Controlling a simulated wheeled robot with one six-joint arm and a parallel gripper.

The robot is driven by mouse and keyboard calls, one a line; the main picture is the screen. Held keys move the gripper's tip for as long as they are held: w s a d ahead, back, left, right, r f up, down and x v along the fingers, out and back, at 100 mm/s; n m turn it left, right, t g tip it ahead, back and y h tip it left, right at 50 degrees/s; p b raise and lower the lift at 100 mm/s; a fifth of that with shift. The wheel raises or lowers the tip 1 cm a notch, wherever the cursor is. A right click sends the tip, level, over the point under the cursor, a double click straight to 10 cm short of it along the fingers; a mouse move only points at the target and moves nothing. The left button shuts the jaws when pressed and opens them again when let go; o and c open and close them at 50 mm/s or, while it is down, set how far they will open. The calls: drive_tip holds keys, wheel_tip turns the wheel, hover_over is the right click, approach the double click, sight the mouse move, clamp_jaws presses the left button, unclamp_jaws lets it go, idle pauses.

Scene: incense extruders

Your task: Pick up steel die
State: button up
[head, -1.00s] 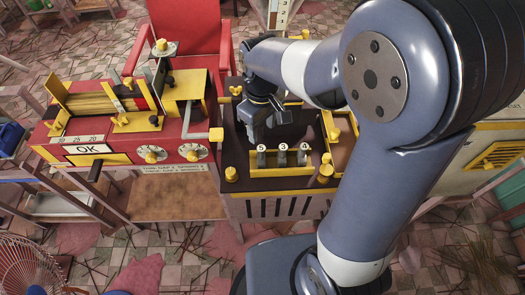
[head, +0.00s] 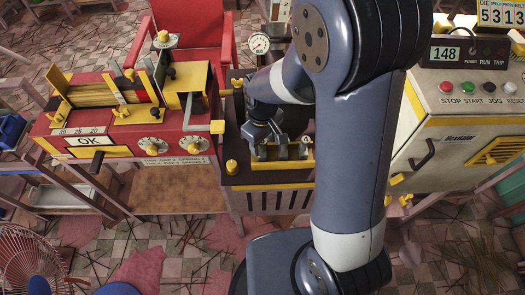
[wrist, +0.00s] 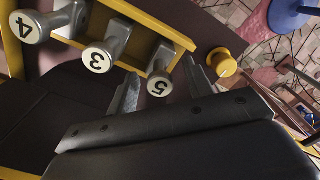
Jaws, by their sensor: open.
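Three grey metal dies with numbered round ends sit in a yellow rack (head: 282,165), also seen in the wrist view. In the head view my gripper (head: 262,146) is over the left end of the rack and partly hides the dies.
A yellow knob (wrist: 222,62) stands close beside the rack's end. The red machine (head: 190,140) stands left of the dark rack table, and a cream control cabinet (head: 460,120) stands right of it. My arm hides the table's right part.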

drive_tip(key=shift+c, duration=0.6)
clamp_jaws()
